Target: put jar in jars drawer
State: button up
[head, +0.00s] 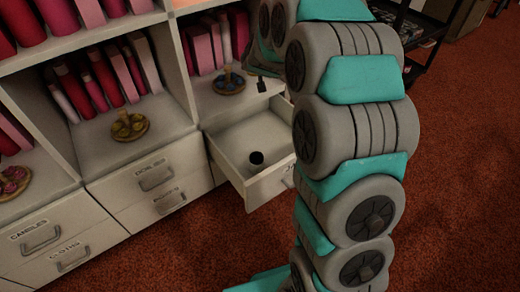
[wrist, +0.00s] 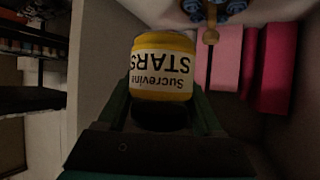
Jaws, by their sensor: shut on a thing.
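The jar (wrist: 163,68) shows in the wrist view, with a yellow body and a white label reading "Sucrevine STARS", upside down in that picture. My gripper (wrist: 163,92) is shut on it, one green finger on each side. In the head view my gripper (head: 262,80) is partly hidden by my arm, above the open drawer, and I cannot make out the jar there. The open drawer (head: 228,166) sticks out below the right cubby.
Shut drawers (head: 155,178) stand left of the open one. A dark rack (head: 425,45) stands at the back right. Red carpet (head: 455,170) is clear at right.

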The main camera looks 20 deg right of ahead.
jog(key=d+f+m+g+h, duration=0.5)
jog(key=d+f+m+h, duration=0.3)
jog(key=d+f+m, duration=0.3)
jog(key=s+f+m+g+h, duration=0.2)
jog(key=s+f+m+g, duration=0.3)
jog(key=s+f, duration=0.6)
jog(key=shift+n+g, duration=0.3)
jog(key=shift+g, duration=0.2)
jog(key=shift+s+a+f+b, duration=0.15)
jog(key=shift+f+b, duration=0.05)
jog(key=shift+f, duration=1.9)
jog(key=shift+s+a+f+b, duration=0.1)
jog(key=shift+f+b, duration=0.05)
jog(key=shift+f, duration=1.9)
